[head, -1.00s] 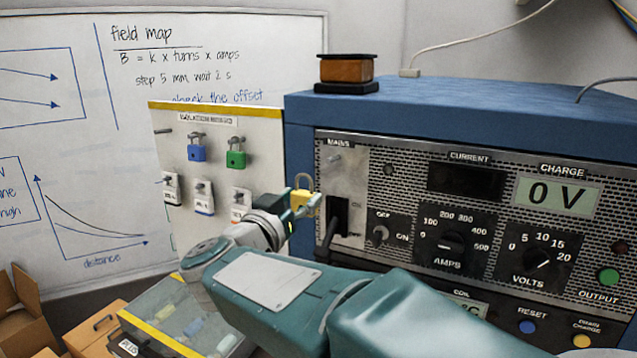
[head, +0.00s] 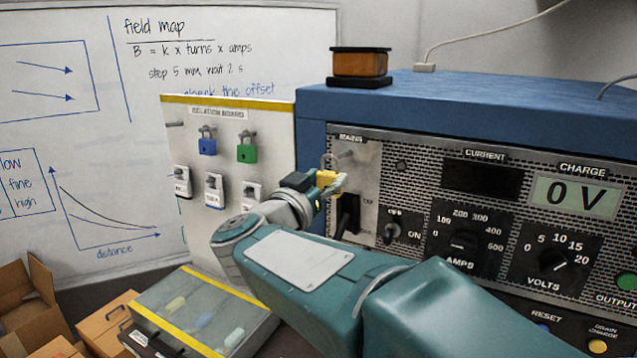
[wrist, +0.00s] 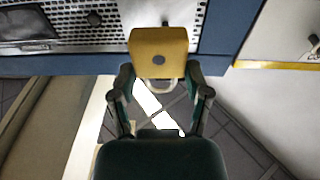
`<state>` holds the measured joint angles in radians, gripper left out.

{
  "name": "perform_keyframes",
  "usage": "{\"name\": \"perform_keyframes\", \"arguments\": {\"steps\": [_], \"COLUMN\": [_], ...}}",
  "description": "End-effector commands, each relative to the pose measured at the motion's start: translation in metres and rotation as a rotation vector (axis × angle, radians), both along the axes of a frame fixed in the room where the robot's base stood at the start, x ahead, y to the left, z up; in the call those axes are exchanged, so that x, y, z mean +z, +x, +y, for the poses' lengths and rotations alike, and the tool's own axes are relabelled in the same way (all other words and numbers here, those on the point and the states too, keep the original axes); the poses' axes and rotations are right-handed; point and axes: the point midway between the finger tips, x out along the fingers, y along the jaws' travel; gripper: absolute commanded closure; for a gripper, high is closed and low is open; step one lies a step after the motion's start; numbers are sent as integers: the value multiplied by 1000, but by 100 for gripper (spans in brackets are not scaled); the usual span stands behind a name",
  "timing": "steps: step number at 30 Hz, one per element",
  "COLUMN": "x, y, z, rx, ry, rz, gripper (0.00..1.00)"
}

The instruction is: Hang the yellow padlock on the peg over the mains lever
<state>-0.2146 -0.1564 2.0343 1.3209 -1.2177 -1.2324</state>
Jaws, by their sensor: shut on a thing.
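The yellow padlock (head: 327,178) is upright with its shackle up, in front of the mains panel (head: 368,165). My gripper (head: 338,185) is shut on its body; the padlock also shows in the wrist view (wrist: 158,50) between the fingertips of my gripper (wrist: 160,72). The peg (head: 347,155) sticks out over the black mains lever (head: 347,214). In the head view the shackle's top is about level with the peg and just left of its tip. I cannot tell the gap in depth. My fingers partly hide the padlock and the lever's upper part.
The isolation board (head: 240,187) stands close at the left, with a blue padlock (head: 207,147), a green padlock (head: 247,153) and several tags on pegs. A clear-lidded box (head: 205,310) lies below. The blue supply cabinet (head: 450,100) has knobs right of the lever.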

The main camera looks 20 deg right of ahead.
Motion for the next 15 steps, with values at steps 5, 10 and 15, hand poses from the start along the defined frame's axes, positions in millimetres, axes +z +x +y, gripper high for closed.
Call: {"name": "perform_keyframes", "arguments": {"steps": [5, 10, 15], "x": [0, -1, -1], "y": [7, 13, 19], "z": [-11, -25, -33], "rx": [-1, -1, -1], "ry": [3, 6, 6], "rz": [-1, 0, 0], "gripper": [89, 89, 89]}}
